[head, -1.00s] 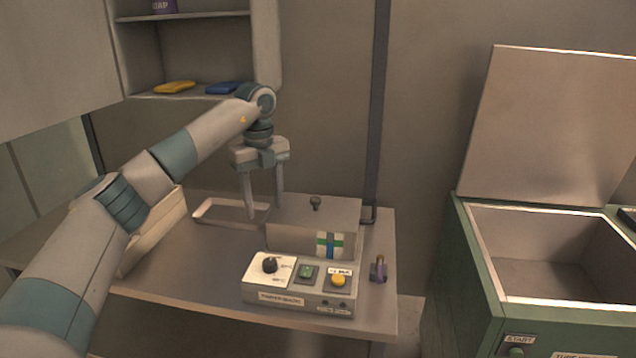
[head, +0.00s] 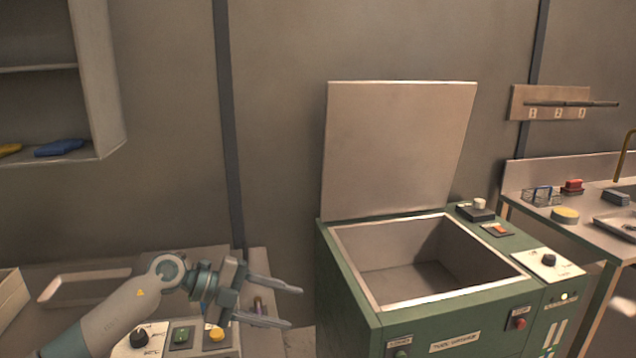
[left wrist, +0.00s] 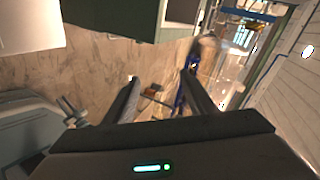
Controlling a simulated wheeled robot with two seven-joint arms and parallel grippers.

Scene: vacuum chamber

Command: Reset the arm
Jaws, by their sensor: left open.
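My left arm comes in from the lower left in the head view. My left gripper (head: 292,306) is open and empty, its two fingers pointing right, in front of the right end of the bench. In the left wrist view, the left gripper (left wrist: 165,95) shows its two dark fingers spread with nothing between them. Part of my gripper and wrist covers the control box (head: 123,350) and the far part of the bench. My right gripper is not clearly in view; only a pale blurred shape shows at the right edge of the head view.
A green tool washer (head: 345,290) with its lid (head: 398,150) raised stands right of the gripper. A sink counter (head: 520,180) is at the far right. A shelf with a blue item (head: 60,148) hangs at upper left. A pale tray (head: 85,272) lies on the bench.

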